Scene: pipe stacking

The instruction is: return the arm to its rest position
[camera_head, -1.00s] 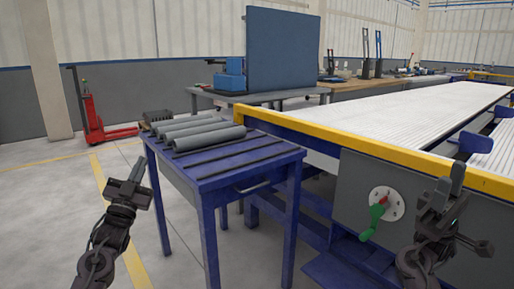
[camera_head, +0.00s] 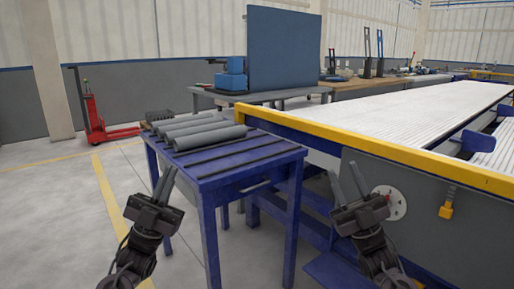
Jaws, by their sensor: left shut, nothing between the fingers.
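My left gripper (camera_head: 165,180) is at the lower left of the head view, in front of the blue table's left legs in the picture. Its fingers point up, are shut and hold nothing. My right gripper (camera_head: 346,178) is at the lower right, in front of the conveyor's grey side panel. Its two fingers point up with a gap between them, and it is empty. Several grey pipes (camera_head: 210,137) lie side by side on the blue table (camera_head: 250,157), towards its back left. Both grippers are apart from the pipes.
A long conveyor with a yellow rail (camera_head: 400,151) runs to the right of the table. A round white plate (camera_head: 396,205) on its side panel is partly behind my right gripper. A red pallet jack (camera_head: 95,125) stands far left.

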